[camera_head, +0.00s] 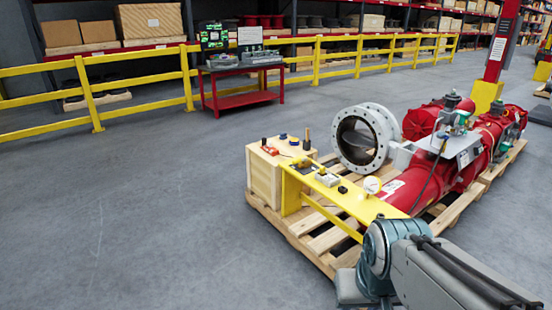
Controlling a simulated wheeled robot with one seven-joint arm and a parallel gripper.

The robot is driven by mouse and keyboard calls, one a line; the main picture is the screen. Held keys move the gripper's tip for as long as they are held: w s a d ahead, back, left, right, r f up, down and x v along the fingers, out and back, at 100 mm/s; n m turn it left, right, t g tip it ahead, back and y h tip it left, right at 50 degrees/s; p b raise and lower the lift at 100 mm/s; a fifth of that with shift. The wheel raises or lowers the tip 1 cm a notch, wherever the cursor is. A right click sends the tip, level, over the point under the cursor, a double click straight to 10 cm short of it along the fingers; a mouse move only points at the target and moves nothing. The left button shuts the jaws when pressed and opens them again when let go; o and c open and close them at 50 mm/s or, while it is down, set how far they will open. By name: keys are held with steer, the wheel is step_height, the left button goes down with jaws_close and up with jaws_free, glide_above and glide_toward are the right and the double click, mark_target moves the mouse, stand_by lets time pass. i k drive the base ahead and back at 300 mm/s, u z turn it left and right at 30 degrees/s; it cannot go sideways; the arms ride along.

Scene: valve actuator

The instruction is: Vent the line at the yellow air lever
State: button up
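A yellow bench (352,203) stands on the pallet in front of the red valve actuator (480,150). On it is a small light-grey block (327,180) with a small yellow part (322,171) on top, which looks like the air lever; its exact position is too small to tell. A black knob (342,189) and a round white gauge (372,185) are on the bench to the right of it. My arm (400,255) enters from the lower right, in front of the bench's right end. My gripper does not show.
A wooden box (264,177) with small tools on top stands at the bench's left end. A large flanged pipe ring (361,138) is behind the bench. The wooden pallet (293,234) edges the area. A red cart (241,99) and yellow railing (140,83) stand farther back. The floor at left is clear.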

mark_target(298, 160)
steer(key=u, duration=0.4)
steer(key=i, duration=3.2)
steer(key=z, duration=0.45)
